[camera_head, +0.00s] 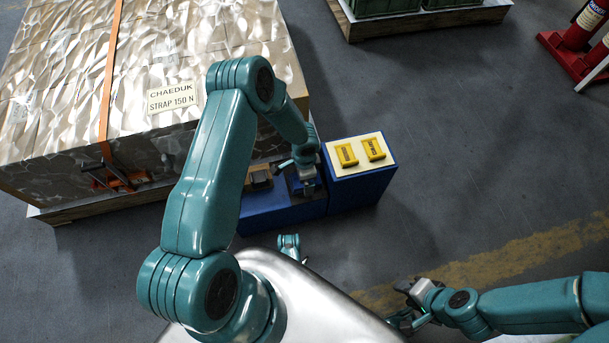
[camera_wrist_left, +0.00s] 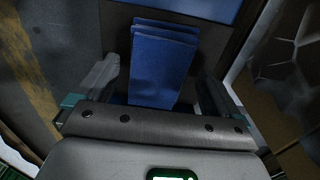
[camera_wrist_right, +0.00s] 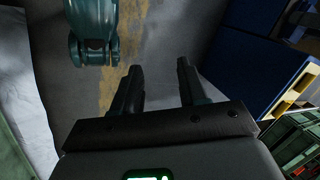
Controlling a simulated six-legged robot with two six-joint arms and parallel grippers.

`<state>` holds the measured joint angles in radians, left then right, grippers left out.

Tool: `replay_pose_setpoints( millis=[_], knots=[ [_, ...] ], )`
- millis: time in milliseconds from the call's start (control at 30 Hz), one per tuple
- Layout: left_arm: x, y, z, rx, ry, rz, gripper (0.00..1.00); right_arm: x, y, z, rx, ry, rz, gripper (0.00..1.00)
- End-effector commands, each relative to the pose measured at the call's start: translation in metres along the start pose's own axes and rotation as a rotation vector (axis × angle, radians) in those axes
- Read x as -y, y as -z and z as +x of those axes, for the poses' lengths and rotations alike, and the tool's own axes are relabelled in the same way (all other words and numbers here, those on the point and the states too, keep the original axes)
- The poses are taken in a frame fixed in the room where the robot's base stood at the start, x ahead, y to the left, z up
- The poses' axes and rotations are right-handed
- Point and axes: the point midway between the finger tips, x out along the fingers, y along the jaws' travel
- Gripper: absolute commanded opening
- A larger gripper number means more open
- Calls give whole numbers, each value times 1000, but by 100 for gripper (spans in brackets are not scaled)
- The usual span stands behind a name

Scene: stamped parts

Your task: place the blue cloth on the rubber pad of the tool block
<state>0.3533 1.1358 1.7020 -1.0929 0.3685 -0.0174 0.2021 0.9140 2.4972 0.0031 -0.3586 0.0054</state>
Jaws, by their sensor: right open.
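The folded blue cloth (camera_wrist_left: 162,68) shows in the left wrist view, several layers thick, between the fingers of my left gripper (camera_wrist_left: 158,85). The fingers stand apart with a gap on each side of the cloth. In the head view my left gripper (camera_head: 304,178) points down over a low blue stand (camera_head: 280,214) and largely hides the cloth there. A small dark block with a tan part (camera_head: 259,179), possibly the tool block, is just left of it; its rubber pad cannot be made out clearly. My right gripper (camera_head: 408,302) is open and empty, away from the stand; its spread fingers show in the right wrist view (camera_wrist_right: 158,85).
A taller blue box with a cream top (camera_head: 342,167) carries two yellow parts (camera_head: 358,152) right of the stand. A large wrapped, strapped load (camera_head: 130,90) stands close on the left. Grey floor with a yellow stripe (camera_head: 510,255) lies open to the right.

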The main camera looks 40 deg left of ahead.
Motion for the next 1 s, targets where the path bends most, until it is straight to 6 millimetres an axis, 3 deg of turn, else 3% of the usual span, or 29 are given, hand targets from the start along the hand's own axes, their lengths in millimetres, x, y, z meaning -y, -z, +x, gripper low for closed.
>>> replay_pose_setpoints(
  millis=[200,600,800,867,900,967,1000],
  knots=[
    [0,0,-10,-1,1,0,97,3,-3,-7,8,0,0,43],
    [1,1,-99,-1,2,0,97,18,-10,-36,30,2,-21,43],
    [-1,0,-120,0,-2,-2,97,22,-13,-41,35,3,-27,43],
    [-11,2,-121,-13,-24,-17,97,22,-13,-42,36,3,-28,43],
    [-27,4,-119,-32,-58,-46,97,22,-13,-42,36,3,-28,43],
    [-65,10,-116,-77,-139,-126,97,22,-13,-41,36,3,-28,43],
    [-97,12,-116,-108,-205,-211,97,22,-13,-41,36,3,-28,43]
  ],
)
